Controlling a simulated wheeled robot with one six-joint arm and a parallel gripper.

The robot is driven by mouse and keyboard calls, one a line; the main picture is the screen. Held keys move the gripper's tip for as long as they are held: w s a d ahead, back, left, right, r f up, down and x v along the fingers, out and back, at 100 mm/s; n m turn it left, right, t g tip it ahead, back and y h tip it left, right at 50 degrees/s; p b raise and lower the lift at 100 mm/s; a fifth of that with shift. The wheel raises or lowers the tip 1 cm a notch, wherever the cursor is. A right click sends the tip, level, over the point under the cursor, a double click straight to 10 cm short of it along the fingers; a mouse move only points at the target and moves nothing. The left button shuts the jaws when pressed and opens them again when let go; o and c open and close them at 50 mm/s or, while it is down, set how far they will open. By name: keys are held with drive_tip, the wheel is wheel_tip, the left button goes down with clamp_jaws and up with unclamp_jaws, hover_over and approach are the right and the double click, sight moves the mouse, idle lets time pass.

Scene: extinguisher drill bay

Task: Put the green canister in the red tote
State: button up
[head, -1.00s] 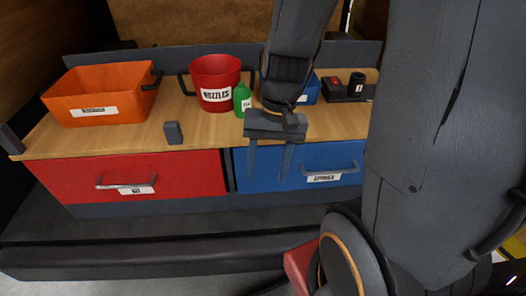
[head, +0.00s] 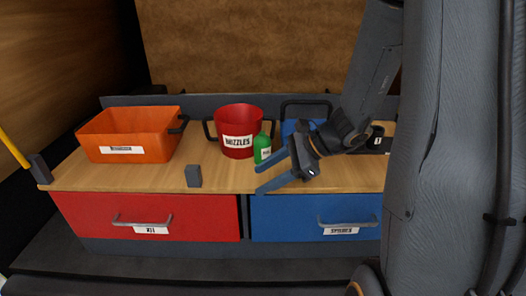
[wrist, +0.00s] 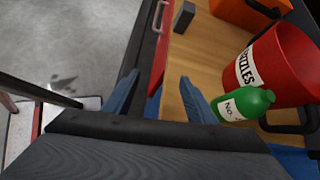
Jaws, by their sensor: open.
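The green canister (head: 262,148) stands upright on the wooden counter, just in front of and right of the red tote labelled NOZZLES (head: 238,125). In the wrist view the canister (wrist: 244,104) shows a white label and lies just beyond the right finger, with the red tote (wrist: 283,65) behind it. My gripper (head: 268,180) is open and empty, to the right of and in front of the canister, its fingers pointing left. In the wrist view my gripper (wrist: 160,100) has its fingers spread over the counter's front edge. I cannot tell whether a finger touches the canister.
An orange tote (head: 130,140) stands at the counter's left. A small grey block (head: 193,176) stands near the front edge. A blue bin (head: 302,128) is partly hidden behind my arm. Red (head: 200,218) and blue (head: 290,217) drawers are shut below.

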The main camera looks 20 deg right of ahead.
sight(269, 144)
drive_tip(key=w+d+r+m+t, duration=0.1)
drive_tip(key=w+d+m+t, duration=0.1)
drive_tip(key=w, duration=0.1)
drive_tip(key=w+d+r+m+t, duration=0.1)
drive_tip(key=w+d+m+t, duration=0.1)
drive_tip(key=w+d+m, duration=0.1)
drive_tip(key=w+d+r+m+t, duration=0.1)
drive_tip(key=w+d+m+t, duration=0.1)
drive_tip(key=w+d, duration=0.1)
drive_tip(key=shift+w+d, duration=0.2)
drive_tip(key=shift+w, duration=0.25)
drive_tip(key=shift+p+x, duration=0.3)
drive_tip(key=shift+x, duration=0.65)
drive_tip(key=shift+p+x, duration=1.25)
drive_tip(key=shift+x, duration=1.55)
drive_tip(key=shift+d+f, duration=0.1)
drive_tip(key=shift+f, duration=0.05)
drive_tip(key=c, duration=1.2)
drive_tip(key=shift+d, duration=0.1)
